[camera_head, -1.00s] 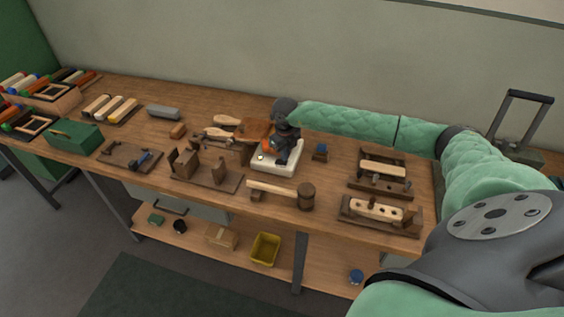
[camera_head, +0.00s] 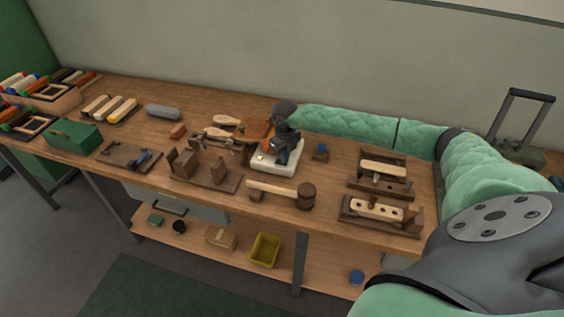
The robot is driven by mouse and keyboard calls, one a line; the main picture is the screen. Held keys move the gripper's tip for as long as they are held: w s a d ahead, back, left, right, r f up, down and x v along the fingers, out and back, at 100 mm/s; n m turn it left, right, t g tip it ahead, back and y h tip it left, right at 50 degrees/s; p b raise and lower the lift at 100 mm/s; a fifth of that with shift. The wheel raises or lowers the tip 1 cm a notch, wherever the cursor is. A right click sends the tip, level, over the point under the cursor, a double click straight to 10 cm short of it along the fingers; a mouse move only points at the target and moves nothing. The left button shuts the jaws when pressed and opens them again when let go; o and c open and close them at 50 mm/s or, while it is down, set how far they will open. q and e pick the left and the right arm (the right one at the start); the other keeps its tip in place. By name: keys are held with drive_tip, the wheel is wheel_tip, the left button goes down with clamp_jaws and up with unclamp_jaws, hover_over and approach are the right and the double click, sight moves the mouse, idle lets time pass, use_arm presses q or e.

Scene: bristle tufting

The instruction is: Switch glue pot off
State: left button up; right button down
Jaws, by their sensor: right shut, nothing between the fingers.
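The glue pot stands on a cream-white base (camera_head: 287,167) near the middle of the bench. An orange-brown part of the pot (camera_head: 268,146) shows beside my gripper; the rest is hidden behind it. A small pale knob or light (camera_head: 261,156) sits at the base's front left. My right gripper (camera_head: 282,157) points down over the base, dark and shut with nothing between its fingers. Its tips are close to the base's top, but I cannot tell whether they touch it. My left gripper is not in view.
A mallet (camera_head: 306,195) lies in front of the base, and wooden blocks on a board (camera_head: 205,174) stand to its left. A small blue item (camera_head: 321,151) is to the right. Wooden jigs (camera_head: 381,212) fill the bench's right end.

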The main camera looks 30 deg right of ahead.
drive_tip(key=shift+f, duration=0.25)
drive_tip(key=shift+r, duration=0.8)
drive_tip(key=shift+r+p, duration=0.8)
drive_tip(key=shift+r, duration=1.95)
drive_tip(key=shift+a, duration=0.1)
